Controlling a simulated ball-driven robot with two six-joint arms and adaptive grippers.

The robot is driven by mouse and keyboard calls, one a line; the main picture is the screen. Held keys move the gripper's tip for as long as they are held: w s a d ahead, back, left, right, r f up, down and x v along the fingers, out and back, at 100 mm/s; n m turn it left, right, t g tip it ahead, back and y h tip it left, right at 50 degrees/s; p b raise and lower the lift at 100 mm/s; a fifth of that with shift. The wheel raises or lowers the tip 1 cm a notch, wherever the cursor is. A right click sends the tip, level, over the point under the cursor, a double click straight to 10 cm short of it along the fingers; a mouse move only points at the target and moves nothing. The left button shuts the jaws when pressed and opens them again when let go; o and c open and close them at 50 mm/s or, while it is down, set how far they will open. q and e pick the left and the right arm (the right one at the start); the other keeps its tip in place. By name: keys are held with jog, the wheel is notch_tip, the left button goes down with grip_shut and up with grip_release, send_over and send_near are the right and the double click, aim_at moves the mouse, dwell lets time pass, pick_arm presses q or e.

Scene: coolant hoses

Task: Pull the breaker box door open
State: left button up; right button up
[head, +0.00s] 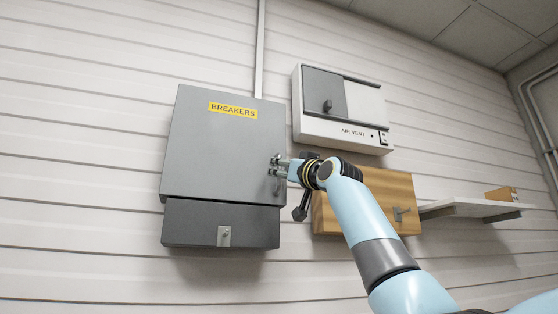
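The grey breaker box door (215,150) bears a yellow "BREAKERS" label (233,110) and looks closed on the wall-mounted box. A darker grey lower section (190,222) with a small metal latch plate (224,236) sits below the door. My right gripper (279,168) is at the door's right edge, at a small metal handle there. Its fingers overlap the handle, and I cannot tell whether they grip it. My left gripper is not in view.
A white air vent box (310,128) with a grey sliding panel is above right of my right gripper. A wooden cabinet (375,190) with a handle is behind my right arm. A shelf (470,208) holding a small box (501,194) is further right. The wall left of the breaker box is clear.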

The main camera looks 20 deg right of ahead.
jog(key=shift+p+x, duration=0.35)
jog(key=shift+x, duration=0.75)
jog(key=shift+f, duration=0.1)
grip_shut()
